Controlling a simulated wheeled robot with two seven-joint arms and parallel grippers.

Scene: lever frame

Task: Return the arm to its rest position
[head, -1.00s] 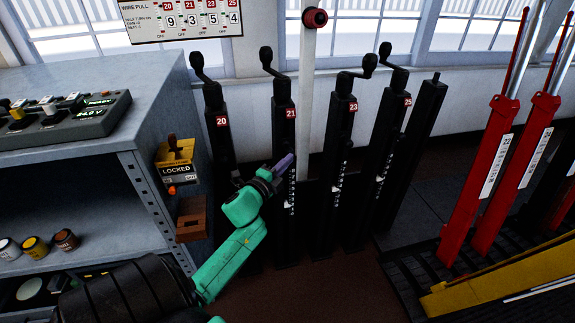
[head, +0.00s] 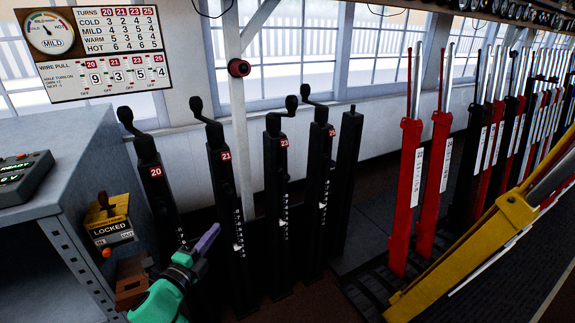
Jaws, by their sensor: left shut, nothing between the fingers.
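My left gripper (head: 207,240) is at the lower left of the head view, on a green arm (head: 160,302) coming in from the bottom. Its purple fingers are shut with nothing between them. They point up and right, in front of the lower part of the black post numbered 21 (head: 229,205) in the picture; I cannot tell whether they touch it. My right gripper is not in view.
Black crank posts 20 (head: 157,181), 23 (head: 277,180) and 25 (head: 319,175) stand in the same row. A yellow box reading LOCKED (head: 110,226) is on the grey cabinet (head: 60,170) at left. Red levers (head: 404,190) and a yellow lever (head: 490,232) stand right.

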